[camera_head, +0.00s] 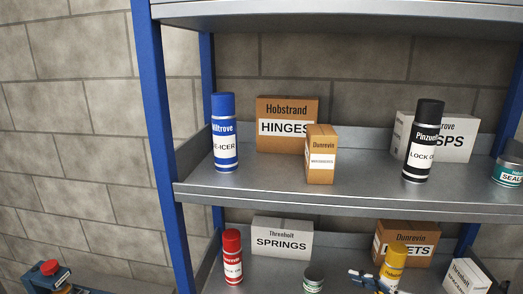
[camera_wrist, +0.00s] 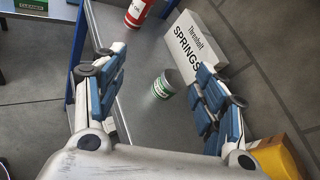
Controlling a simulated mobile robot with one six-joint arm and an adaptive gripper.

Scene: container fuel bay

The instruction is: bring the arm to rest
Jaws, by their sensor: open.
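My gripper (camera_wrist: 155,68) is open in the wrist view, with blue-padded fingers spread left and right. Nothing is held between them. A small green-and-white can (camera_wrist: 163,84) stands on the shelf beyond the gap. In the head view a blue-and-white part of my gripper (camera_head: 371,283) shows at the bottom edge, over the lower shelf. It is to the right of the small can (camera_head: 314,278) and by a yellow spray can (camera_head: 393,266). Most of my arm is out of the head view.
The lower shelf also holds a red spray can (camera_head: 232,257), a white SPRINGS box (camera_head: 282,237), a brown box (camera_head: 408,238) and another white box (camera_head: 467,278). The upper shelf (camera_head: 260,192) bears boxes and cans above. A blue post (camera_head: 160,130) stands at left.

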